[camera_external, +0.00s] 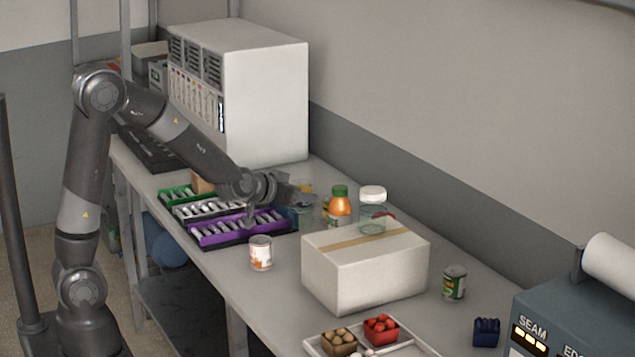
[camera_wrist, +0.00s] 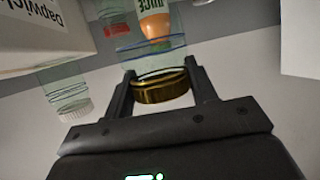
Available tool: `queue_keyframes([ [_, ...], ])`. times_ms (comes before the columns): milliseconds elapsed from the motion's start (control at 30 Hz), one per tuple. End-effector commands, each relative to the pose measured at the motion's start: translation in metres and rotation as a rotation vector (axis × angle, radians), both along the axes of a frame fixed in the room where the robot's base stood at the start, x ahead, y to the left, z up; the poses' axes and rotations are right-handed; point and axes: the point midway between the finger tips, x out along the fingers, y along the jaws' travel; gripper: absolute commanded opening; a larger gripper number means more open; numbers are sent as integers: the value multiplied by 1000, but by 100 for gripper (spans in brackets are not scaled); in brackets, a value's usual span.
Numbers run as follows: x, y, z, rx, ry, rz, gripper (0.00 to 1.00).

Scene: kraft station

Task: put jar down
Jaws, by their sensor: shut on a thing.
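My gripper (camera_external: 292,195) is shut on a clear glass jar (camera_external: 304,212) with a gold lid. In the wrist view my gripper's two fingers (camera_wrist: 160,78) clasp the sides of the gold lid, and the jar's clear body (camera_wrist: 150,55) extends beyond it. In the external view the jar is low over the table (camera_external: 280,285), partly hidden by my gripper. I cannot tell whether its base touches the table.
An orange juice bottle (camera_external: 339,208) and a white-lidded jar (camera_external: 373,207) stand close to the right. A cardboard box (camera_external: 345,275), a can (camera_external: 260,253) and a purple tray (camera_external: 206,239) are nearby. A green can (camera_external: 454,283) is farther right.

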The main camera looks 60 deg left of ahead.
Motion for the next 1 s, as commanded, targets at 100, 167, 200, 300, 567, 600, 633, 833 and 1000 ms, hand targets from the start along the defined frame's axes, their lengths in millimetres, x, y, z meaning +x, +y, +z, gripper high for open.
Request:
queue_keyframes([
  [100, -3, -10, 7, 0, -3, -1, 25],
  [167, -4, -13, 9, 1, -2, 0, 25],
  [200, -4, -16, 11, 1, -2, -1, 25],
  [300, -4, -25, 16, 2, -2, -9, 25],
  [567, -1, -87, 50, 14, 2, -91, 25],
  [600, -2, -100, 57, 16, 2, -113, 25],
  [633, -2, -110, 61, 16, 3, -128, 25],
  [833, -15, -188, 101, 13, 5, -262, 25],
  [1000, -31, -242, 128, 7, 4, -369, 25],
])
